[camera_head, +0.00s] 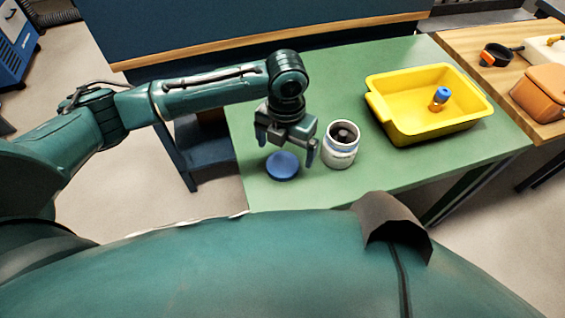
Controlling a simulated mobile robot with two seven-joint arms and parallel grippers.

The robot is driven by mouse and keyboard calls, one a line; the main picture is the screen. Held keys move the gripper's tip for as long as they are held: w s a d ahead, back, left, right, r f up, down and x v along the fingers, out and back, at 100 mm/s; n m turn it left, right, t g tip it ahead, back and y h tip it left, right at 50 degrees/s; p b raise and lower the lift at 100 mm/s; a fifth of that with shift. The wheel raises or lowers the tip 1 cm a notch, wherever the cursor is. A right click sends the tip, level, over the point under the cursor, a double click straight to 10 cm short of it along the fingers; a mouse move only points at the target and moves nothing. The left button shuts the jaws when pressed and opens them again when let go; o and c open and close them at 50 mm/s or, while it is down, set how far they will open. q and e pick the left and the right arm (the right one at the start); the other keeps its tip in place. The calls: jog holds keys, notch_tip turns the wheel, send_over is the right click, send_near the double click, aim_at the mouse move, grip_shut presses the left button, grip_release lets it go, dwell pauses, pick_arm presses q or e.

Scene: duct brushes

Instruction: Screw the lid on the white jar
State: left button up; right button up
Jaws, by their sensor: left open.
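The white jar (341,154) stands upright and uncovered on the green table, with dark contents showing in its mouth. A round blue lid (282,166) lies on the table to the left of the jar, apart from it. My left gripper (286,152) is open, pointing down above the lid, with one finger on each side of it in the picture. Whether the fingers touch the lid cannot be told. The right finger is close to the jar's left side. My right gripper does not show.
A yellow tray (388,119) at the table's right holds a small orange and blue item (440,98). A wooden bench (480,72) at the right bears an orange-brown case (541,93) and other items. The green table (310,80) is clear behind the jar.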

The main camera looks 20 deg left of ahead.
pick_arm(q)
jog(key=shift+a+f, duration=0.2)
jog(key=shift+f, duration=1.1)
jog(key=shift+a+f, duration=0.15)
jog(key=shift+f, duration=1.15)
jog(key=shift+c, duration=0.2)
jog(key=c, duration=1)
jog(key=shift+r, duration=0.1)
notch_tip(320, 180, up, 10)
jog(key=shift+f, duration=0.1)
